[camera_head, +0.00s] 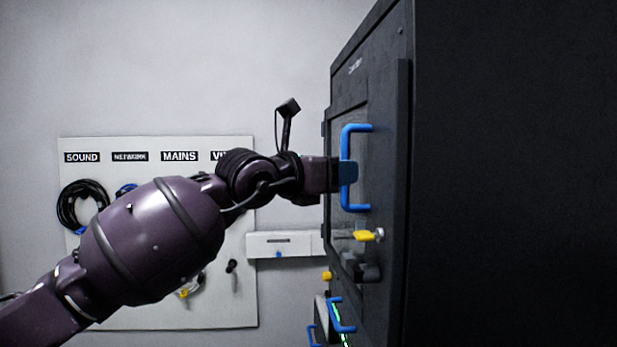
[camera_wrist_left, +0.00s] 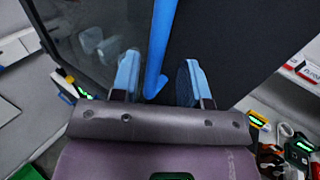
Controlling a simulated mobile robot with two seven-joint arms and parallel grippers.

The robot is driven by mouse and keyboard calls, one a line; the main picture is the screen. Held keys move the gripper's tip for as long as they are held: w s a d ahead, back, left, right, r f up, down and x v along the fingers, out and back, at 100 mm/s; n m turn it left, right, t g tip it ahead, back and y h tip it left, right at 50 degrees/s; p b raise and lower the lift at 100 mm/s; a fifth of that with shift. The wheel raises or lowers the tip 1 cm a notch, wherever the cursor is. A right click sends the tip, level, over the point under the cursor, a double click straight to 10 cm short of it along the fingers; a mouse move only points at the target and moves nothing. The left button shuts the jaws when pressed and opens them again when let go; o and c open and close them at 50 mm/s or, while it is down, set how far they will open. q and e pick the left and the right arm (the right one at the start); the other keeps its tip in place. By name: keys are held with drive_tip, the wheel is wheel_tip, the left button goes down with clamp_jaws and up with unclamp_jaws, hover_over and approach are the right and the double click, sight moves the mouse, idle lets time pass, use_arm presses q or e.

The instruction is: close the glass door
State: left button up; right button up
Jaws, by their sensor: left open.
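The glass door (camera_head: 348,118) is on the front of a tall black cabinet and is seen at a steep angle. It looks close to the cabinet front, but I cannot tell whether it is fully shut. Its blue bar handle (camera_head: 346,198) stands upright. My left gripper (camera_head: 347,172) is at the middle of the handle. In the left wrist view, the open fingers of my left gripper (camera_wrist_left: 158,84) are on either side of the blue handle (camera_wrist_left: 162,40), with gaps showing. The door's dark glass (camera_wrist_left: 85,38) is behind them. My right gripper is not in view.
A yellow key-like piece (camera_head: 364,236) and a dark latch (camera_head: 362,268) are below the handle. Smaller blue handles (camera_head: 340,315) are lower down. A white board (camera_head: 130,315) with coiled cables hangs on the wall. The cabinet side (camera_head: 510,180) fills the right.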

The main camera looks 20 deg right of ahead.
use_arm(q)
drive_tip(key=b+v, duration=0.1)
drive_tip(key=v, duration=0.6)
drive_tip(key=shift+a, duration=0.2)
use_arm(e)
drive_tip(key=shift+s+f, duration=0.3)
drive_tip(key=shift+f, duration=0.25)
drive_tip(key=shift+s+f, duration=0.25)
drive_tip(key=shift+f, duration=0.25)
use_arm(q)
drive_tip(key=shift+s, duration=0.1)
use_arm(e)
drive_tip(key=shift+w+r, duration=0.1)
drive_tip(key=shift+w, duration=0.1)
